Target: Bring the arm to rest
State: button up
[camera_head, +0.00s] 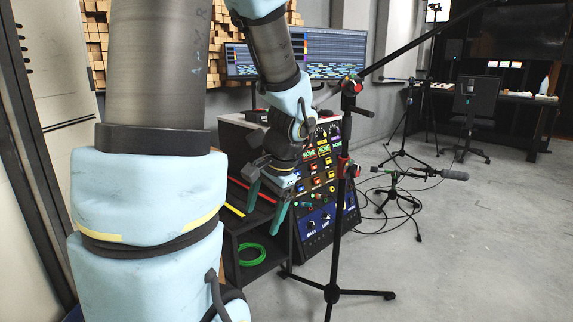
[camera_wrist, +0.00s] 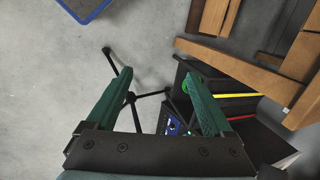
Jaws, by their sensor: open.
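My gripper (camera_head: 266,208) hangs at the end of my bent arm in the head view, pointing down in front of the console desk. Its two green fingers are spread apart, and I see nothing between them. In the wrist view my gripper (camera_wrist: 165,95) is also open, with floor and a stand's dark legs showing beyond the fingers. My arm's large pale-blue and grey links fill the left of the head view and hide part of the room.
A black microphone stand (camera_head: 335,240) rises close to the right of my gripper. A console panel (camera_head: 318,185) with colored knobs stands behind it. A green cable coil (camera_head: 252,254) lies on a shelf. A low microphone stand (camera_head: 395,190) is farther right. Grey floor (camera_head: 480,250) is clear at right.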

jog(key=s+a+f+n+h, duration=0.2)
jog(key=s+f+n+h, duration=0.1)
jog(key=s+n, duration=0.3)
notch_tip(320, 180, up, 27)
jog(key=n+p, duration=0.1)
jog(key=p, duration=2.5)
jog(key=shift+w+f, duration=0.2)
jog(key=shift+w, duration=0.25)
jog(key=shift+d, duration=0.1)
